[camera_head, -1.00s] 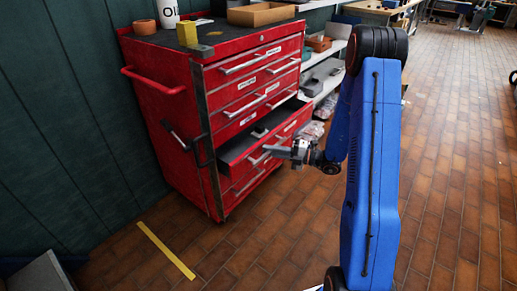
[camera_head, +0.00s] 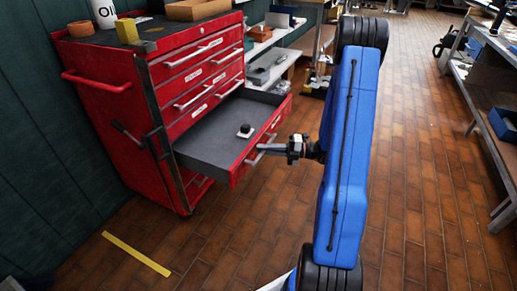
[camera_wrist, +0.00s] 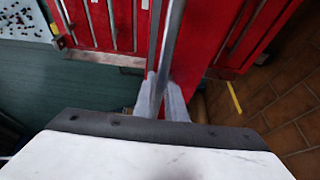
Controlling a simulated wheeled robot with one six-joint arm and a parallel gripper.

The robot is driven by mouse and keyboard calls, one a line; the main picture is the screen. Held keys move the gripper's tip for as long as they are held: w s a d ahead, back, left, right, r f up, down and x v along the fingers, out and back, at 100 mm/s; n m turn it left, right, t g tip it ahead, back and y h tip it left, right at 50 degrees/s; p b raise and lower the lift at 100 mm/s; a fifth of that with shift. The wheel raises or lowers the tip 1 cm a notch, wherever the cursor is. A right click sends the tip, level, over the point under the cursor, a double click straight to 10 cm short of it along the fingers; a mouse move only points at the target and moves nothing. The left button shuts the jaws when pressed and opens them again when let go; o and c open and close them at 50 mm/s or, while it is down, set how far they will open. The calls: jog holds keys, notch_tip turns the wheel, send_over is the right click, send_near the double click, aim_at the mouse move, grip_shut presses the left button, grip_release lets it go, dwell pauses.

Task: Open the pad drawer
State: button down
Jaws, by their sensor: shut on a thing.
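The pad drawer (camera_head: 205,145) is a red-fronted drawer with a grey inside. It stands well out from the red tool cabinet (camera_head: 110,95) in the head view. A small dark item with a light top (camera_head: 245,131) lies inside it near the front. My gripper (camera_head: 268,148) is at the drawer front and shut on the drawer's bar handle (camera_wrist: 172,40). In the wrist view the two grey fingers (camera_wrist: 165,92) meet around the bar. The handle is partly hidden by the fingers in the head view.
Other closed drawers with bar handles (camera_head: 195,97) are above. A workbench (camera_head: 492,75) is at the right. Brown tiled floor (camera_head: 425,200) between is clear.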

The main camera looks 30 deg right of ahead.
dwell(0.3)
jog(key=c, duration=1.8)
grip_release()
jog(key=shift+s+d, duration=0.1)
jog(key=shift+d, duration=0.05)
jog(key=v, duration=1.7)
jog(key=shift+s+f, duration=0.1)
jog(key=shift+s, duration=0.05)
